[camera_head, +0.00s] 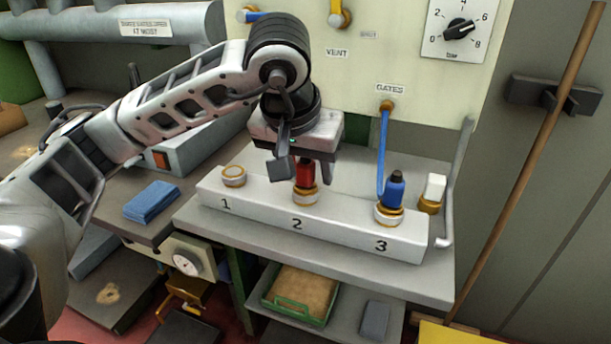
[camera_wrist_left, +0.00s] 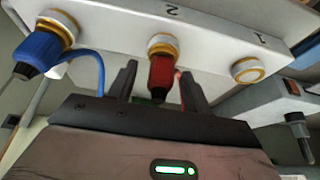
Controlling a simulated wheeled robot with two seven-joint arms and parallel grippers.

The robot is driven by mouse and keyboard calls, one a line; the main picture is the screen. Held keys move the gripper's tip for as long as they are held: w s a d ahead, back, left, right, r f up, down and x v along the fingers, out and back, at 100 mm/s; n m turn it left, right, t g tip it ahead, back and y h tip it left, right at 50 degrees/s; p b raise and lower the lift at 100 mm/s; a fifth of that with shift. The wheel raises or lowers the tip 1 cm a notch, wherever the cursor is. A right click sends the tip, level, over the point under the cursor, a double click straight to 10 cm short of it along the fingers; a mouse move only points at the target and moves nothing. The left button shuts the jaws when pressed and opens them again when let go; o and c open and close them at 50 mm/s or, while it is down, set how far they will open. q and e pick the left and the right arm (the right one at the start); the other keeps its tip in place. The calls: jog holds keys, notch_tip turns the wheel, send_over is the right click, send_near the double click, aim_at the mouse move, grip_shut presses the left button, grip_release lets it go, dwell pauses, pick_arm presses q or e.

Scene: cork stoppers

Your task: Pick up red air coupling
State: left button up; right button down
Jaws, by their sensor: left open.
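The red air coupling (camera_head: 305,174) sits upright in the brass-ringed socket marked 2 on a long white block (camera_head: 340,224). In the left wrist view the red coupling (camera_wrist_left: 161,78) lies between the two dark fingers of my left gripper (camera_wrist_left: 158,84), with a gap at each side. My left gripper (camera_head: 303,165) is open above socket 2 in the head view, its fingers partly hiding the coupling. A blue coupling (camera_head: 394,190) with a blue hose stands in socket 3. Socket 1 (camera_head: 233,176) holds no coupling. My right gripper does not show.
A white-topped brass fitting (camera_head: 433,190) stands just right of the block, near a bent grey rail (camera_head: 455,185). A blue folded cloth (camera_head: 152,202) lies on the bench at left. A panel with a pressure dial (camera_head: 458,29) rises behind. A green tray (camera_head: 300,296) sits below.

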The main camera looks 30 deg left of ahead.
pick_arm(q)
jog(key=shift+c, duration=0.3)
grip_shut()
jog(key=shift+r, duration=0.1)
